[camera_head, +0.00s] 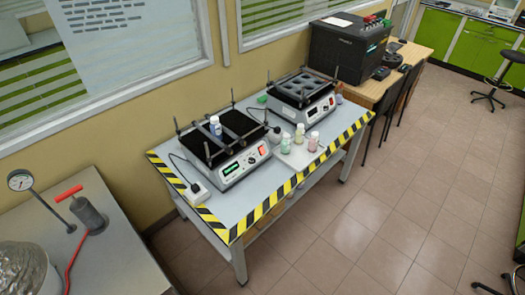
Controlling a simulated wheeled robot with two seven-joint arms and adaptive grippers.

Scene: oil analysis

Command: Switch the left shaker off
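The left shaker (228,152) stands on the near left part of a grey table edged with yellow-black tape. It has a black top platform with upright posts and bars. One small bottle with a blue cap (215,126) stands on that platform. Its sloped front panel carries a lit green display (231,168), a knob and a red switch (263,150). The switch's exact position is too small to tell. A second shaker (305,98) stands behind it to the right, with an empty-looking dark rack on top. Neither of my grippers is in view.
A white tray (296,158) with several small bottles sits right of the left shaker. A power strip (196,194) lies by its left front corner. A metal table (110,255) with a gauge (20,181) and a red-handled pump (88,212) is at lower left.

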